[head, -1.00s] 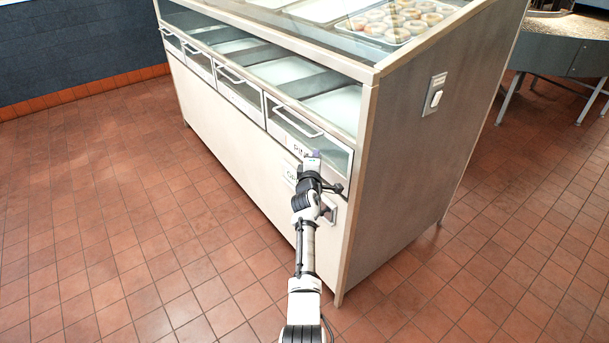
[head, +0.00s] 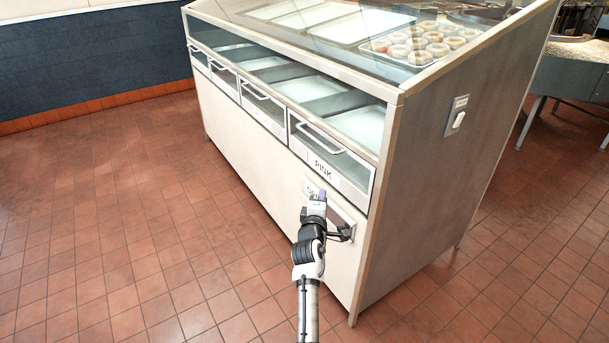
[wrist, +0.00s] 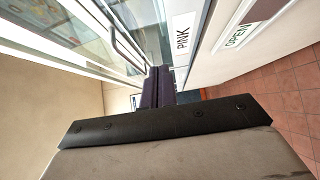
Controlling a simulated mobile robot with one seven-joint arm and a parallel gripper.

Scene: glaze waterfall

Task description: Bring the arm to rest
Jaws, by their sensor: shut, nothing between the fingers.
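My gripper (head: 318,197) is out in front of the display counter (head: 245,145), just below the drawer labelled PINK (head: 330,160). In the wrist view the dark fingers of my gripper (wrist: 166,86) are together with nothing between them. The PINK label (wrist: 182,42) and an OPEN sign (wrist: 237,36) show beyond the fingers. In the head view my gripper partly hides the OPEN sign. My arm reaches up from the bottom of the head view.
The counter has several handled drawers and a glass top with a tray of donuts (head: 425,42). A white switch (head: 457,120) is on its end panel. A metal machine (head: 575,70) stands at the back right. Tiled floor (head: 110,230) to the left is clear.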

